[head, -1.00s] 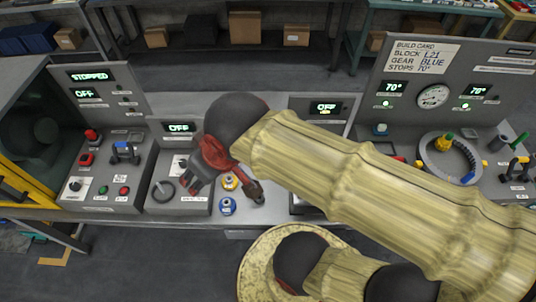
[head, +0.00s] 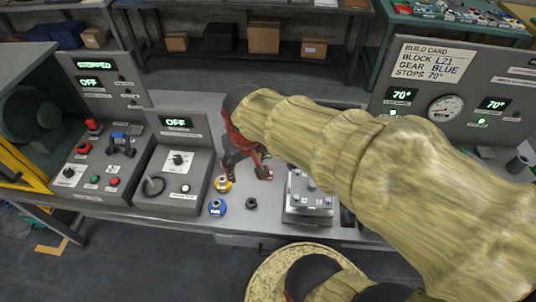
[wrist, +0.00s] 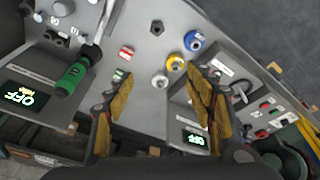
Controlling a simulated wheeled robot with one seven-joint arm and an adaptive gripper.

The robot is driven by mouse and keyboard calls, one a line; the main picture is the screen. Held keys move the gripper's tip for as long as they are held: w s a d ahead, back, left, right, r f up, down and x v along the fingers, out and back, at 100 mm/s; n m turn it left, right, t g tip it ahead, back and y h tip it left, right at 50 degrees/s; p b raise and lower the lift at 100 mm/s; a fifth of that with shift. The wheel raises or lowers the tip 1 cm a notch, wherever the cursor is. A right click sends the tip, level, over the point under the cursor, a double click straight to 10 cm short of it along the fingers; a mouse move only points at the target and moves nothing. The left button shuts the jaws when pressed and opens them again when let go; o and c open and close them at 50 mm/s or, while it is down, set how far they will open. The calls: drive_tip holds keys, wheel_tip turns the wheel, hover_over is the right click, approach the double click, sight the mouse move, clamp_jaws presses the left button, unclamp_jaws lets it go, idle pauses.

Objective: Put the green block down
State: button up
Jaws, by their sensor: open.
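A small green block (wrist: 119,75) with a pale label lies on the grey bench in the wrist view, beside the left finger. A red block (wrist: 126,52) lies just beyond it. My gripper (wrist: 155,110) is open, its two yellow-padded fingers wide apart with nothing between them. In the head view my gripper (head: 247,168) hangs low over the bench, behind the yellow and blue round parts. The green block is not clear in the head view, where my gripper and arm cover that area.
A blue round part (head: 217,207), a yellow one (head: 223,184) and a small dark part (head: 252,203) stand near the front edge. A grey fixture (head: 309,196) is right of them. A green-handled tool (wrist: 74,77) shows in the wrist view. Control panels flank the bench.

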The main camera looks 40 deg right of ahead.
drive_tip(key=shift+w+d+f+m+h+b, duration=0.35)
drive_tip(key=shift+w+d+f+m+b, duration=0.7)
drive_tip(key=shift+w+d+f, duration=2.4)
drive_tip(key=shift+w+d+f+m+h+b, duration=0.3)
drive_tip(key=shift+w+d+f+m+b, duration=0.95)
drive_tip(key=shift+d+f, duration=3.55)
drive_tip(key=shift+w+d+f+m+h+b, duration=0.4)
drive_tip(key=shift+w+d+f+m, duration=0.9)
drive_tip(key=shift+w+d+f, duration=2.95)
drive_tip(key=shift+s+a+f, duration=0.85)
drive_tip(key=shift+a+f, duration=0.05)
drive_tip(key=shift+a, duration=0.25)
drive_tip(key=shift+c, duration=0.3)
drive_tip(key=c, duration=1.1)
drive_tip(key=shift+c, duration=0.8)
